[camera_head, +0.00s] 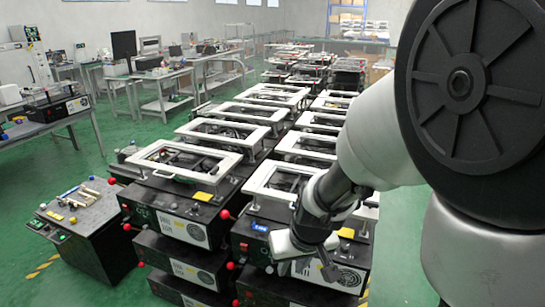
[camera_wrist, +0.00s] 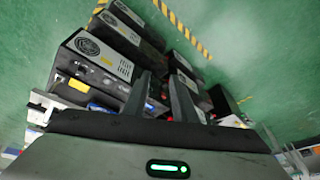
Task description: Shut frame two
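Rows of black fixture boxes carry white rectangular frames. The front left frame (camera_head: 158,166) lies roughly level over its black box (camera_head: 175,207). The front right frame (camera_head: 262,190) lies roughly level over another black box (camera_head: 262,236), partly hidden by my arm. No label shows which one is frame two. My gripper (camera_head: 328,266) is in front of the front right box, low beside its fan grille, below the frame. In the wrist view my gripper's two dark fingers (camera_wrist: 160,88) stand apart with nothing clearly held between them. Whether they touch the box cannot be told.
Red ball knobs (camera_head: 225,214) stick out at the box sides. A dark cart (camera_head: 82,222) with small tools stands at left. More fixtures fill the rows behind. Workbenches (camera_head: 165,80) stand at back left. Green floor (camera_head: 65,165) is open at left.

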